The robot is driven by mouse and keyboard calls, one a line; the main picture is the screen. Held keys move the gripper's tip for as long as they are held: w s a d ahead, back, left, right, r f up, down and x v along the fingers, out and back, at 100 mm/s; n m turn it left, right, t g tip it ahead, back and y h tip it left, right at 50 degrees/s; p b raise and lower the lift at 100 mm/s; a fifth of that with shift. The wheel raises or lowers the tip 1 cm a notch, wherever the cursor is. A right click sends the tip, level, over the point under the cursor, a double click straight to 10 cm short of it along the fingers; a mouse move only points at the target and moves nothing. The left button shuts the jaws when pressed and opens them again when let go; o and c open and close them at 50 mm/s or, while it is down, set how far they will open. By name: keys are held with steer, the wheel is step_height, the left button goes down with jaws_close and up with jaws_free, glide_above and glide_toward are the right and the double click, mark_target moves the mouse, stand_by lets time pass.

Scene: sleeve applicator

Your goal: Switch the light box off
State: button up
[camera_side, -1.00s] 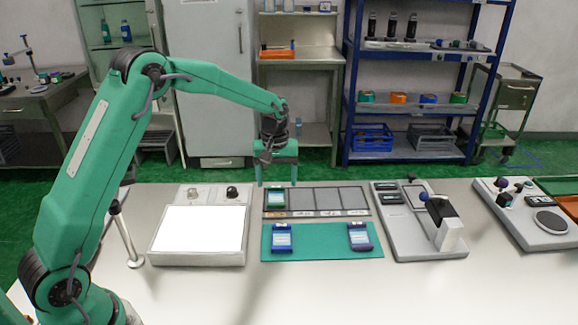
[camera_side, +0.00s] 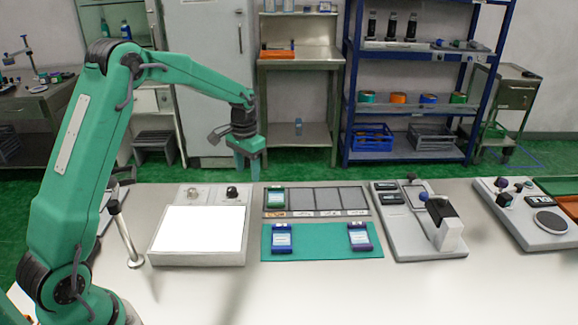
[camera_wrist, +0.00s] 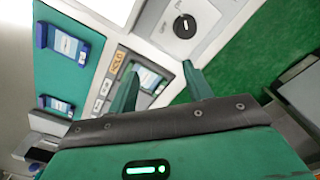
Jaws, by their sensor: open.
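The light box (camera_side: 152,250) stands on the table with its panel (camera_side: 202,229) glowing bright white. A black round knob (camera_side: 232,191) sits at the right of its rear strip, beside a pale knob (camera_side: 192,191). The black knob shows near the top of the wrist view (camera_wrist: 185,26) with a light mark on its face. My gripper (camera_side: 248,168) is open and empty, raised behind and slightly right of the black knob. Its two fingers (camera_wrist: 160,82) point toward the table edge region in the wrist view, apart from the knob.
A green mat (camera_side: 308,244) with two blue-labelled packs lies right of the light box. Behind it is a tray (camera_side: 316,213) of compartments, one holding a green pack. A metal lever post (camera_side: 127,240) stands left of the box. A grey applicator (camera_side: 412,235) is farther right.

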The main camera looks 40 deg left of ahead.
mark_target(231, 189)
steer(key=s+a+m, duration=0.1)
steer(key=m, duration=0.1)
steer(key=s+a+m, duration=0.1)
steer(key=a+m, duration=0.1)
steer(key=s+a+m, duration=0.1)
steer(key=m, duration=0.1)
steer(key=shift+a+r, duration=0.35)
steer(key=shift+a, duration=0.05)
steer(key=shift+f, duration=0.1)
steer(key=shift+f, duration=3.85)
steer(key=c, duration=1)
